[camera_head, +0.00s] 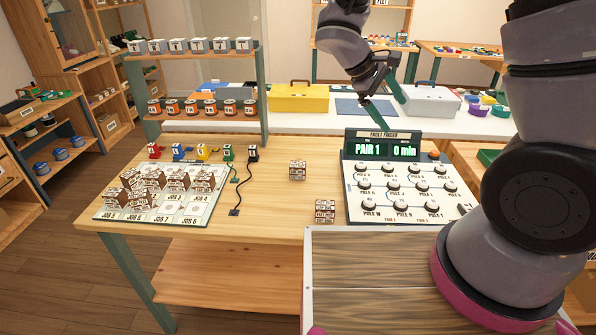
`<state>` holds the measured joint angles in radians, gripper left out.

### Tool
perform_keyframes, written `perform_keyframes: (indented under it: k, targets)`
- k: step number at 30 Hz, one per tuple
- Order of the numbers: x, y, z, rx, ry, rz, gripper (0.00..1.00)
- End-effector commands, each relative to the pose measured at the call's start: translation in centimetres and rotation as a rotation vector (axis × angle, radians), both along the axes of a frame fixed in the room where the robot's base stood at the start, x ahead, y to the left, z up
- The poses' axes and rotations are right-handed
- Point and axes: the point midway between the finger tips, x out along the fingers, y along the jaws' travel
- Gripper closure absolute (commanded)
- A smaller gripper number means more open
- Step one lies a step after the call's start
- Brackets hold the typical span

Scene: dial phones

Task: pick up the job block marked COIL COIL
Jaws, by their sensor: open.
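Several small brown-and-white job blocks (143,182) stand clustered on the white job board (208,212) at the table's left, some seemingly stacked. Another block or small stack (297,170) stands alone mid-table. A further one (325,211) stands near the front edge, left of the fault finder. Their markings are too small to read, so I cannot tell which says COIL COIL. My gripper (402,112) is open, with teal fingers, high up behind and above the fault finder's screen. It appears empty and well apart from all the blocks.
The fault finder (408,190) shows "PAIR 1" and "0 min" above several knobs. Coloured clips (203,152) and a black cable (238,192) lie behind and beside the board. A wooden rack (196,91) rises at the back left. Bare tabletop (275,200) lies around the lone block.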

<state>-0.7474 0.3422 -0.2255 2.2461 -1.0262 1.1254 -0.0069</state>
Motion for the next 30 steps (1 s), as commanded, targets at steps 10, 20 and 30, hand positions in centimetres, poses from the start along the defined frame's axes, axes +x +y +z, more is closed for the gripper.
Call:
perform_keyframes:
  k: [10, 20, 30]
  targets:
    - [4.7, 8.1, -10.0, -0.584, 0.091, 0.614, 0.0]
    - [5.2, 18.9, -20.2, -1.116, 0.059, 1.234, 0.0]
    - [3.6, 24.0, -25.9, -1.365, 0.014, 1.543, 0.0]
